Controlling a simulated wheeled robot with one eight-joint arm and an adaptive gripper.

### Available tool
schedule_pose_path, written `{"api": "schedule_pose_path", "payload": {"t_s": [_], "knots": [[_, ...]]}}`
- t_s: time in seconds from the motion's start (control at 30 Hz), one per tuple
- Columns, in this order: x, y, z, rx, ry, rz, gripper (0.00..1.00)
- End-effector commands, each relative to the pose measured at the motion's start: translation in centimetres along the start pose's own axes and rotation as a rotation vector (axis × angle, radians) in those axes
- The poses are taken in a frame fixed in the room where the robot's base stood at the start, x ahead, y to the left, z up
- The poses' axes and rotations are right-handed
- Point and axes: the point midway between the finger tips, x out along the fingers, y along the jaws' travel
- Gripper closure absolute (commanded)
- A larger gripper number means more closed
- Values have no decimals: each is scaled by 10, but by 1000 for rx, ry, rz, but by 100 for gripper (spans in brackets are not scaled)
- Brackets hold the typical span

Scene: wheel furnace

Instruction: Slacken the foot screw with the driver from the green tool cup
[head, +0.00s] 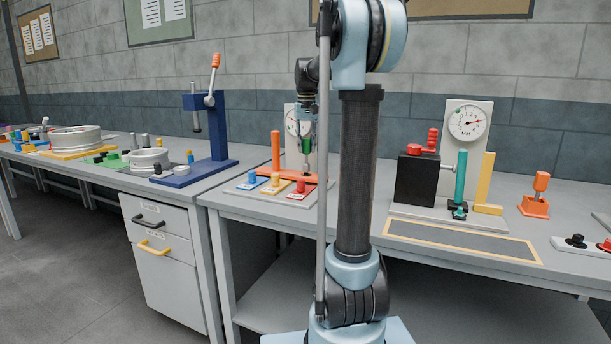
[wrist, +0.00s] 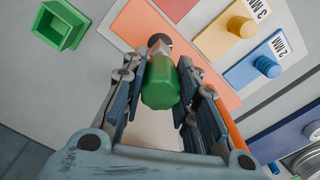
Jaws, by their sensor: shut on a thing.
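My gripper (head: 307,128) is shut on the green handle of the driver (head: 306,146), which points down over the orange base (head: 262,178) at the back of the right bench. In the wrist view the green driver handle (wrist: 161,88) sits between the fingers of my gripper (wrist: 160,70). A dark and silver round part shows just beyond the handle; I cannot tell whether it is the driver's shank or the foot screw. The green tool cup (wrist: 61,26) stands empty on the bench at upper left in the wrist view. The foot screw cannot be made out clearly.
Coloured cards with knobs lie beside the orange base: blue (head: 252,182), yellow (head: 275,184) and red (head: 301,190). A dial gauge (head: 292,122) stands behind the driver. A black block (head: 416,180) stands to the right. The blue press (head: 206,130) is to the left.

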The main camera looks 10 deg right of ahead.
Motion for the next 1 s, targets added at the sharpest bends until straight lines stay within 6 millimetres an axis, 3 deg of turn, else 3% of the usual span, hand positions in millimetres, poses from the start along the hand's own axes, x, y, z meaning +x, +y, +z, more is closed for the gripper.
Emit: {"api": "schedule_pose_path", "payload": {"t_s": [0.7,0.73,0.8,0.83,1.0], "knots": [[11,0,0,0,0,0,100],[11,0,0,0,0,0,70],[11,0,0,0,0,0,55],[11,0,0,0,0,0,49],[11,0,0,0,0,0,49]]}}
